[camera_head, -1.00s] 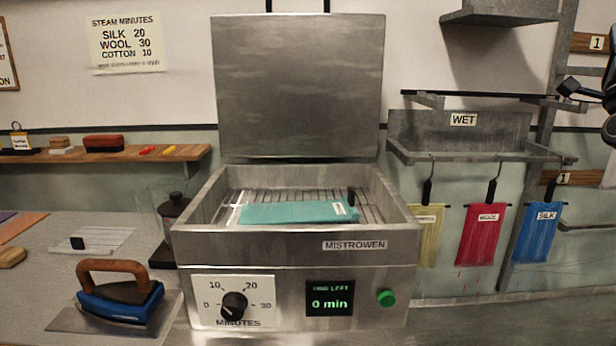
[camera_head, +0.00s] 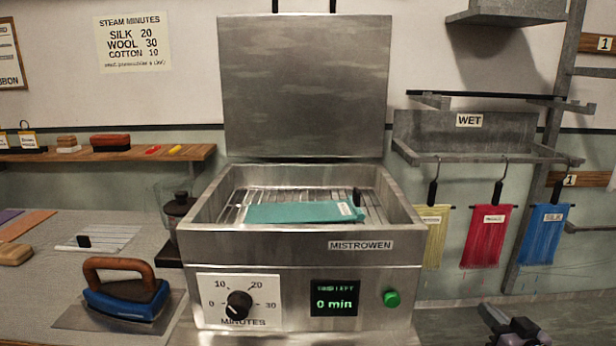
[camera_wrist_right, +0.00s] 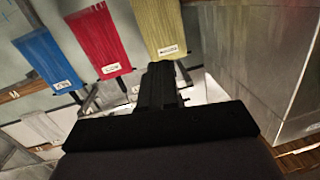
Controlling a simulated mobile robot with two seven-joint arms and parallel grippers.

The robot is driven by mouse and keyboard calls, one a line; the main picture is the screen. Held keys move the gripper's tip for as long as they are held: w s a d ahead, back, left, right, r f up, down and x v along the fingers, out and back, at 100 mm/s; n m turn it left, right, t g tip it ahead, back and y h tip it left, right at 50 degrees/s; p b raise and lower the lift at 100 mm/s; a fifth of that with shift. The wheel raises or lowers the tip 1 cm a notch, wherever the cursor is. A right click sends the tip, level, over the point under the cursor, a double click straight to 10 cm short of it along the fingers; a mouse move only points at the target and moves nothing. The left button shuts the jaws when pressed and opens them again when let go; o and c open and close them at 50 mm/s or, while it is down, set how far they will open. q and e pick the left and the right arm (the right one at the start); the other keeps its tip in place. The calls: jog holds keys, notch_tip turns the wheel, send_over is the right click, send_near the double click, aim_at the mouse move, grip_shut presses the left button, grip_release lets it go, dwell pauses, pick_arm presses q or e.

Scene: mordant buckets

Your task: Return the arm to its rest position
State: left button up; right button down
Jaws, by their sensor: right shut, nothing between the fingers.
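My right gripper (camera_head: 514,328) shows at the bottom right of the head view, in front of the hanging cloths and to the right of the steamer. In the wrist view the black fingers (camera_wrist_right: 158,82) are together with nothing between them. The steamer (camera_head: 300,251), marked MISTROWEN, has its lid (camera_head: 305,85) raised. A teal folded cloth (camera_head: 295,212) with a white tag lies on the rack inside it. Its display (camera_head: 335,303) reads 0 min. My left gripper is not in view.
Yellow (camera_head: 433,235), red (camera_head: 487,237) and blue (camera_head: 541,236) cloths hang from hooks under the WET shelf (camera_head: 470,152), near my right gripper. A blue iron (camera_head: 127,298) stands left of the steamer. A wooden shelf (camera_head: 185,153) with small items runs along the left wall.

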jog(key=s+a+f+n+g, duration=0.4)
jog(key=s+f, duration=0.5)
jog(key=s, duration=0.6)
jog(key=s+a+f+n+g, duration=0.3)
jog(key=s+f, duration=0.6)
jog(key=s, duration=0.5)
jog(key=a+m, duration=0.4)
jog(key=a, duration=0.5)
jog(key=shift+w+a+m, duration=0.25)
jog(key=shift+a+m, duration=0.15)
